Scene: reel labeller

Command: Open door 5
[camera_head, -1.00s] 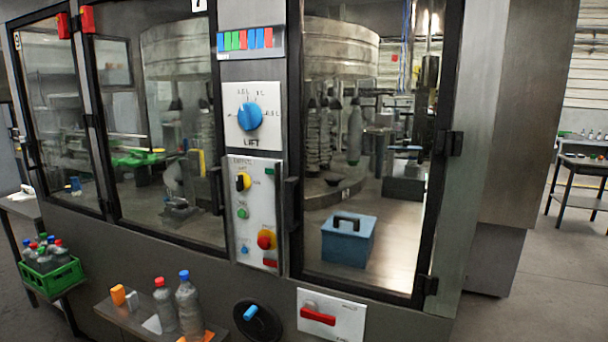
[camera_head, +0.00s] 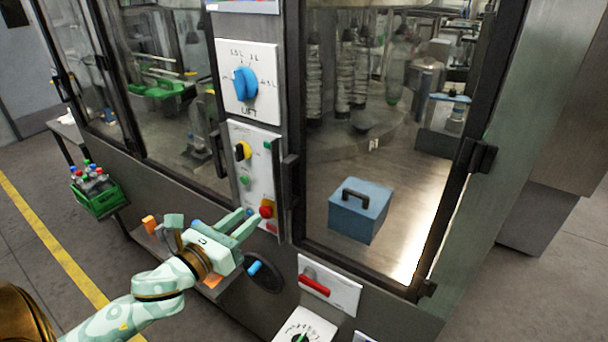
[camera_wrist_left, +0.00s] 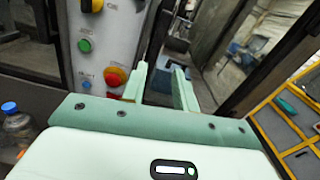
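The glass door (camera_head: 350,150) on the right of the machine is shut. Its dark vertical handle (camera_head: 289,195) is on its left edge and its hinges (camera_head: 478,155) are on the right. No door number is readable now, so I cannot tell which door is 5. My left gripper (camera_head: 249,216) is in front of the red and yellow button panel, a little left of and below the handle. It is open and empty; the left wrist view (camera_wrist_left: 161,68) shows a gap between its two fingers, with the door's edge region beyond. My right gripper is not in view.
A blue box (camera_head: 358,212) stands inside behind the glass. The button panel (camera_head: 255,175) and blue lift dial (camera_head: 245,84) are left of the door. A red lever (camera_head: 314,285) is below. A green bottle crate (camera_head: 98,195) is at left. An orange tool tray (camera_wrist_left: 283,115) is right in the wrist view.

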